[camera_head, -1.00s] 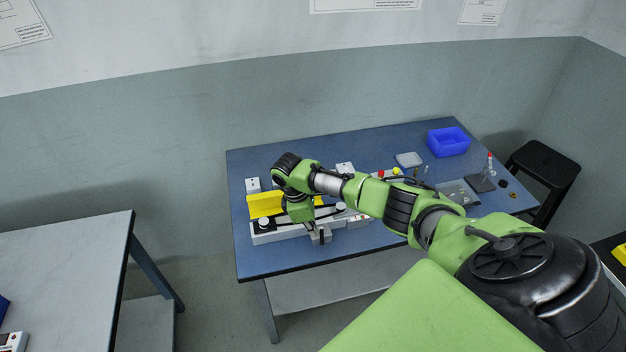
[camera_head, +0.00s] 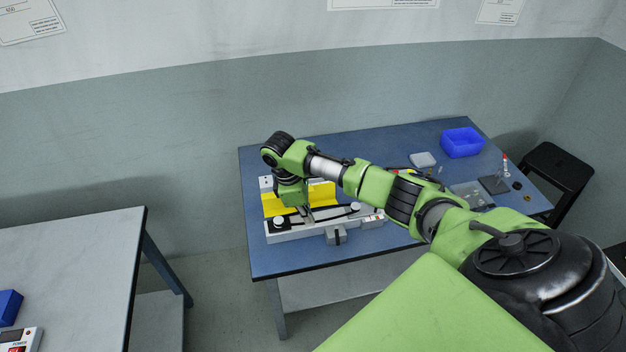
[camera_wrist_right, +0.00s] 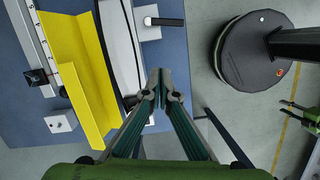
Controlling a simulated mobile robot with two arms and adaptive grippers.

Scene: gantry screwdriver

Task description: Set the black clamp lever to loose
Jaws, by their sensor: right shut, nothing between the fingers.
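The black clamp lever (camera_wrist_right: 168,22) sticks out from a small grey block at the front edge of the white fixture, in the upper part of the right wrist view. In the head view it is a dark upright mark on the grey block (camera_head: 337,237). My right gripper (camera_wrist_right: 160,76) is shut and empty, its fingertips together beside the white rail and apart from the lever. In the head view my right gripper (camera_head: 305,211) hangs over the fixture, left of the block. My left gripper appears small at the right wrist view's right edge (camera_wrist_right: 289,106); its jaw state is unclear.
The white fixture (camera_head: 312,231) carries a yellow V-shaped trough (camera_head: 322,192), white knobs and a black strip. A blue bin (camera_head: 461,142) and small parts lie on the blue table's right side. A grey table (camera_head: 65,250) stands left, across a gap.

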